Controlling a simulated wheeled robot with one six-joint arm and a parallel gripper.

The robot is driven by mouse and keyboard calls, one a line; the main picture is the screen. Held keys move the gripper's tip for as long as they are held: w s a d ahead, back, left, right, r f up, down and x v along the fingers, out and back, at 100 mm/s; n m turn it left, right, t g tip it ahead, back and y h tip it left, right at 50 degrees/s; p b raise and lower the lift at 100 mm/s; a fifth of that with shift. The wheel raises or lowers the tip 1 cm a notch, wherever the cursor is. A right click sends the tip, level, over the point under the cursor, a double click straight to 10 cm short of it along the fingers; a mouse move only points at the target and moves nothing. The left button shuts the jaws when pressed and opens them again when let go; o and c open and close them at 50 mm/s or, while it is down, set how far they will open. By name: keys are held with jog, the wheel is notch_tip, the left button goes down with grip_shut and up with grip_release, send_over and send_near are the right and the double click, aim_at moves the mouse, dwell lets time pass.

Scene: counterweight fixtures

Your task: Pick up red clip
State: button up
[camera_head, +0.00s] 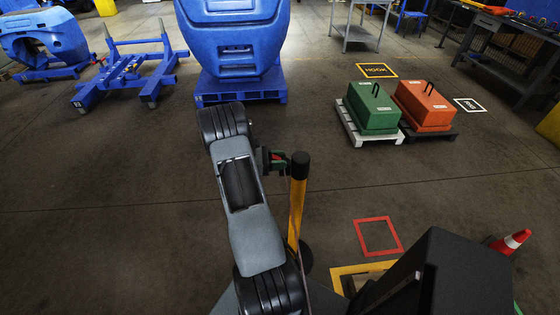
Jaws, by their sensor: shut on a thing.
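My gripper (276,161) is small in this view, at the end of my grey and black arm, just left of the black top of a yellow post. It is shut on a small red piece, the red clip (278,157), which shows between the dark fingers. The clip's shape and most of its body are hidden by the gripper. I cannot tell whether the clip touches the post (297,205).
A green block (371,107) and an orange block (424,104) with handles stand on pallets at the right. A red floor square (378,236) and a traffic cone (510,243) are at lower right. Blue machinery (237,45) stands behind.

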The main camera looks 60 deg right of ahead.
jog(key=shift+r, duration=0.3)
notch_tip(320, 180, up, 2)
jog(key=shift+r, duration=0.1)
jog(key=s+a+r+b, duration=0.1)
jog(key=s+a+r, duration=0.8)
jog(key=a+r, duration=0.15)
jog(key=w+d+f+n+t+h, duration=0.1)
jog(key=w+d+n+t+h, duration=0.2)
jog(key=w+n+t+h, duration=0.55)
jog(key=w+a+f+n+t+y, duration=0.1)
jog(key=w+a+f+n+t, duration=0.2)
jog(key=w, duration=0.4)
jog(key=w+a+f+n+t+y, duration=0.1)
jog(key=w+a+t, duration=0.2)
jog(key=w+t, duration=0.25)
jog(key=w+a+f+n+t+y, duration=0.3)
jog(key=w+a+f+n+t, duration=0.1)
jog(key=a, duration=0.5)
jog(key=w+a+f+n+t+y, duration=0.3)
jog(key=a+f+n+t, duration=0.15)
jog(key=a, duration=0.45)
jog(key=w+a+f+n+t+y, duration=0.3)
jog(key=w+a+f+t+y, duration=0.15)
jog(key=a, duration=0.45)
notch_tip(320, 180, up, 11)
jog(key=w+d+n+y, duration=0.1)
jog(key=shift+d+t, duration=0.25)
jog(key=shift+t, duration=0.05)
